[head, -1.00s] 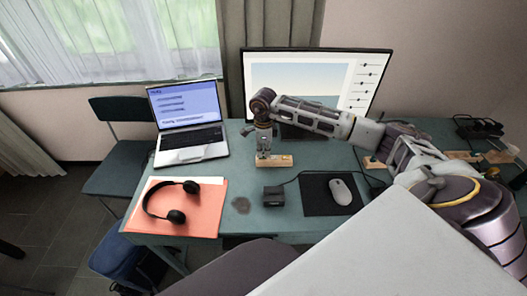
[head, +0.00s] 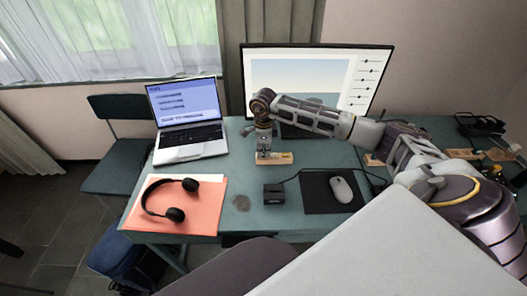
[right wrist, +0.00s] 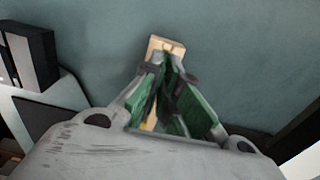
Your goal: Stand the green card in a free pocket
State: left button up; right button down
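My right gripper (head: 263,155) points down at a small pale wooden block (head: 284,158) on the teal desk, in front of the monitor. In the right wrist view the gripper's fingers (right wrist: 168,78) draw together at their tips, right over the wooden block (right wrist: 165,45). Green surfaces show along both fingers; I cannot tell whether they are the green card or part of the fingers. The fingers hide most of the block, and no pocket is clear. I cannot make out a separate green card in the head view. My left gripper is not in view.
A black box (head: 274,194), a mouse (head: 341,189) on a dark mat and a salmon folder (head: 205,203) with headphones (head: 170,201) lie in front. A laptop (head: 188,140) stands left and the monitor (head: 318,75) behind. More small wooden pieces (head: 463,154) lie right.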

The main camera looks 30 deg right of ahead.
jog(key=shift+f, duration=0.1)
jog(key=c, duration=1.6)
grip_release()
jog(key=shift+o, duration=0.2)
notch_tip(320, 180, up, 12)
